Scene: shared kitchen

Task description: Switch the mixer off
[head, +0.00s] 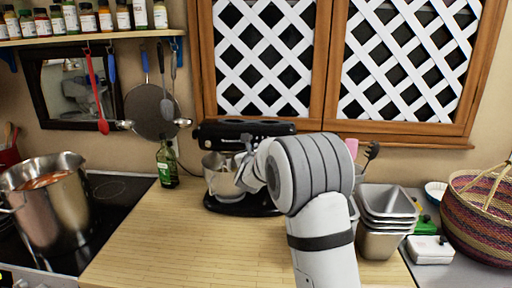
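A black stand mixer (245,130) with a metal bowl (217,174) stands on the wooden counter below the lattice windows. Its head is level over the bowl. My white and grey arm reaches up from the lower right and covers the mixer's right side and much of its base. My gripper (243,176) is at the front of the mixer, overlapping the bowl's right side in the picture. I cannot tell whether it touches the mixer, and its fingers are too small to read as open or shut. No switch can be made out.
A green bottle (167,165) stands left of the mixer. A large steel pot (48,205) sits on the black stove (105,190) at left. Stacked metal containers (386,215) and a woven basket (485,215) are at right. The wooden counter (165,240) is clear at front left.

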